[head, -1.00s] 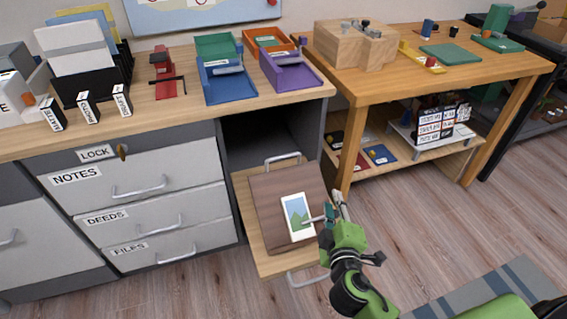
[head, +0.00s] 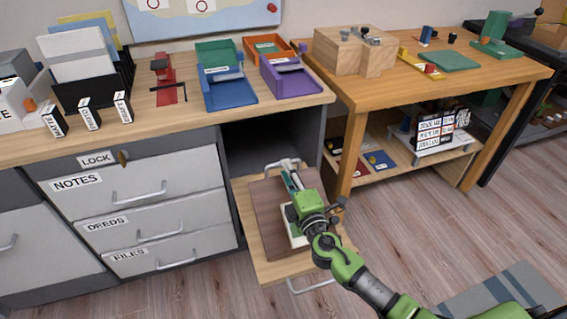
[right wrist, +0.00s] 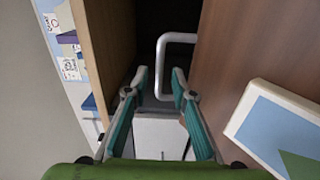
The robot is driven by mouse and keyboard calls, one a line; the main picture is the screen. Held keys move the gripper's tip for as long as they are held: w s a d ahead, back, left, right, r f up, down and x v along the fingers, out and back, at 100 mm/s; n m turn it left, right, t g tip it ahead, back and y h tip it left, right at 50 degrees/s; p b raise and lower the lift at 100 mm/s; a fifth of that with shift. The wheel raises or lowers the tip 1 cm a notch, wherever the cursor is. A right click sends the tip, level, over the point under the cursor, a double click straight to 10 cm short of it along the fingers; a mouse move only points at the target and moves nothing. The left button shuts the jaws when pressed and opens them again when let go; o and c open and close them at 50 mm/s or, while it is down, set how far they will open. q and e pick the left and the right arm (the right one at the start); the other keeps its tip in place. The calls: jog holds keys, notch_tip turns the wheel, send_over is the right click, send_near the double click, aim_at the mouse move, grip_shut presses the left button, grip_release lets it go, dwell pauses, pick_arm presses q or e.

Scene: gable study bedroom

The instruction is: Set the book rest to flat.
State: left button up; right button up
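The book rest, a dark brown board (head: 263,205), sits in the pulled-out light wood tray (head: 268,271). It carries a picture card (head: 297,238), mostly covered by my right arm. In the right wrist view the board's face (right wrist: 248,45) fills the right side, with part of the card (right wrist: 285,130). A silver bar handle (head: 282,162) stands at the board's far end. My right gripper (head: 291,180) is over the board's upper part, pointing toward the handle. Its fingers (right wrist: 159,72) are apart, with the handle (right wrist: 176,38) beyond them. I cannot tell the board's exact tilt. My left gripper is out of view.
The tray hangs below the desk edge, beside drawers (head: 130,190) on the left and a wooden workbench (head: 400,92) on the right. A silver handle (head: 311,286) is on the tray's front. Letter trays (head: 229,92) stand on the desk above.

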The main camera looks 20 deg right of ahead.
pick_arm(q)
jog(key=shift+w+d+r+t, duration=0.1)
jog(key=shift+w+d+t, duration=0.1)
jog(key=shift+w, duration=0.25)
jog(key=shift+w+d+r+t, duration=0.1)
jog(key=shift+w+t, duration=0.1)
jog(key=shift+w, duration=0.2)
pick_arm(e)
jog(key=shift+w, duration=2.05)
grip_shut()
jog(key=shift+a, duration=0.1)
